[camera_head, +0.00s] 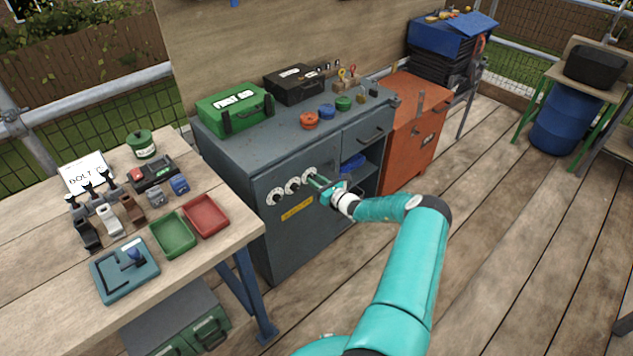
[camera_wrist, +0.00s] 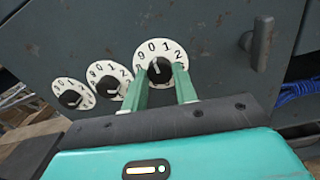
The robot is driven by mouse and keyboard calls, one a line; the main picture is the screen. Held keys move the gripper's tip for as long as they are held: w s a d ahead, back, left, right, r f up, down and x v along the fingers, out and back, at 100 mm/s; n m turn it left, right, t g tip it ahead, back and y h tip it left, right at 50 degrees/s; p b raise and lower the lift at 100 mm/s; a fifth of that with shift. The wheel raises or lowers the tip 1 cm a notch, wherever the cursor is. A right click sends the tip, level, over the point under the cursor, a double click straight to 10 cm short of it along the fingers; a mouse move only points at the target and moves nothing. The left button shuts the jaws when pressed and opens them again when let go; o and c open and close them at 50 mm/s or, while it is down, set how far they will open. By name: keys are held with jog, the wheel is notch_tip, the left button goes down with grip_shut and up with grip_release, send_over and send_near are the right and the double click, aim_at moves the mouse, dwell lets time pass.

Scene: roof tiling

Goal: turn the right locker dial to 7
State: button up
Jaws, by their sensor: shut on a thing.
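The right locker dial (camera_wrist: 153,48) is a white disc with a black knob (camera_wrist: 159,68) on the grey locker front. The numerals 9, 0, 1 and 2 show along its upper edge; its lower part is hidden. I cannot read the knob's setting surely. My gripper (camera_wrist: 160,74) is shut on this knob, one green finger on each side. In the head view my gripper (camera_head: 321,181) reaches the rightmost of three dials. The middle dial (camera_wrist: 108,71) and left dial (camera_wrist: 69,84) sit to its left, untouched.
The dials are on the grey cabinet (camera_head: 330,235), above a yellow label (camera_head: 297,209). A handle (camera_wrist: 262,43) stands out at right in the wrist view. A wooden workbench (camera_head: 45,265) with trays is at left. An orange cabinet (camera_head: 398,150) stands at right. Deck floor is clear.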

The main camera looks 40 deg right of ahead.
jog(key=n, duration=0.5)
jog(key=shift+n, duration=0.3)
jog(key=n, duration=1)
jog(key=shift+a+h, duration=0.1)
jog(key=shift+h, duration=0.2)
jog(key=n, duration=0.5)
jog(key=o, duration=1)
